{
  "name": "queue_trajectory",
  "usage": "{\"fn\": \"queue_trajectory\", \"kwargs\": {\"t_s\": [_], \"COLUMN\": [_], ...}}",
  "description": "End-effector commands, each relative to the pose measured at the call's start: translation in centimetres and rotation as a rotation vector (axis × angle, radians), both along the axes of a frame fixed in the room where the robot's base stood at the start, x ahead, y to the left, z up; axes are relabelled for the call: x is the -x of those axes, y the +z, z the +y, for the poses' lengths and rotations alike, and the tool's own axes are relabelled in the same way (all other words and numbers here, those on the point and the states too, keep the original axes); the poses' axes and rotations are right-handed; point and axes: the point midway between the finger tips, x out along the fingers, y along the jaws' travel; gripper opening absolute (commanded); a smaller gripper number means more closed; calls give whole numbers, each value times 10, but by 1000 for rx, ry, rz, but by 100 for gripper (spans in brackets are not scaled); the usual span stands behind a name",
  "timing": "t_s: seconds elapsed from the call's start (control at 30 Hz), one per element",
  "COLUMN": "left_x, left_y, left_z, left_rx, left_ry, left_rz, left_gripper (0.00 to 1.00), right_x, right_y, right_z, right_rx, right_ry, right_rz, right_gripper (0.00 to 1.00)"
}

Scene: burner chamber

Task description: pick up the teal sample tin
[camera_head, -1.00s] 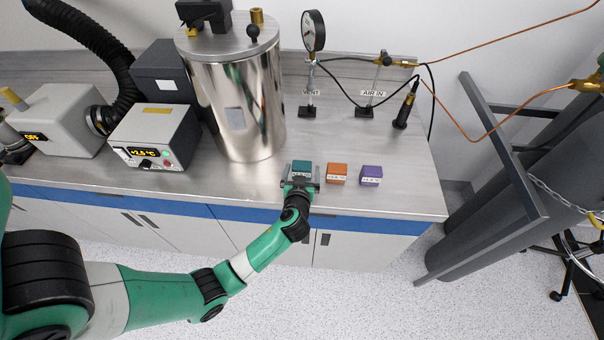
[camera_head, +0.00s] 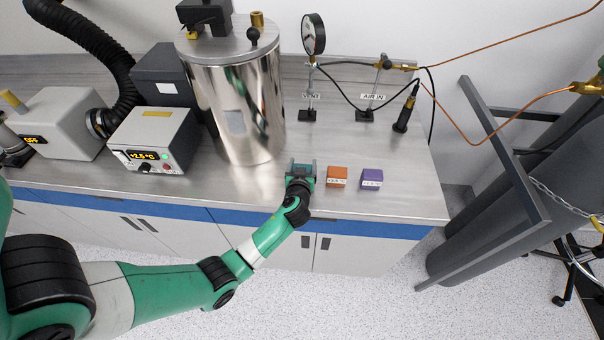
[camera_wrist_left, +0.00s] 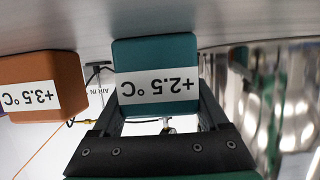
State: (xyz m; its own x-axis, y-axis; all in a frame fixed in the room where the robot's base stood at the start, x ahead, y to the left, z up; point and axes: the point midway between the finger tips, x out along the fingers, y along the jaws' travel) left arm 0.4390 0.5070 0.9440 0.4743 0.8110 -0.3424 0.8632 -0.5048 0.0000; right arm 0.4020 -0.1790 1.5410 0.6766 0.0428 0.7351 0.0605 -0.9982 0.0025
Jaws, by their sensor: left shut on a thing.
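The teal sample tin (camera_wrist_left: 155,55) fills the upper middle of the left wrist view, with a white label that reads "+2.5 °C" upside down. My left gripper (camera_wrist_left: 160,110) is shut on it, with one finger along each side. In the head view my left gripper (camera_head: 301,167) is at the bench beside the orange tin, and the teal tin is mostly hidden by the jaws. Whether the tin touches the bench is hard to tell. My right gripper is not in view.
An orange tin (camera_head: 337,176) stands close to the right of my gripper, and a purple tin (camera_head: 371,178) beyond it. A tall metal chamber (camera_head: 237,105) stands behind to the left. The grey bench (camera_head: 410,190) is clear at the right front.

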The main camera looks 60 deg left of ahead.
Motion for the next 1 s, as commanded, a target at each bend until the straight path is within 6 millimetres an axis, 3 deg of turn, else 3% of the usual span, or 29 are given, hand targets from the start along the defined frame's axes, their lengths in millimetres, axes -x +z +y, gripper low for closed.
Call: {"fn": "queue_trajectory", "kwargs": {"t_s": [0.37,0.57,0.73,0.8,1.0], "left_x": [0,1,35,48,98], "left_y": [5,40,86,110,125], "left_z": [0,0,-19,-26,-51], "left_rx": [1,-1,0,1,1], "left_ry": [1,1,0,-2,-2], "left_rz": [-2,-4,-2,1,4], "left_gripper": [19,19,19,19,19], "right_x": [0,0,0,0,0], "right_y": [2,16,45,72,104], "right_z": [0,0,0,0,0], "right_rx": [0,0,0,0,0], "right_ry": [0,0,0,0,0], "right_rz": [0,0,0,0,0], "right_gripper": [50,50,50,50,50]}}
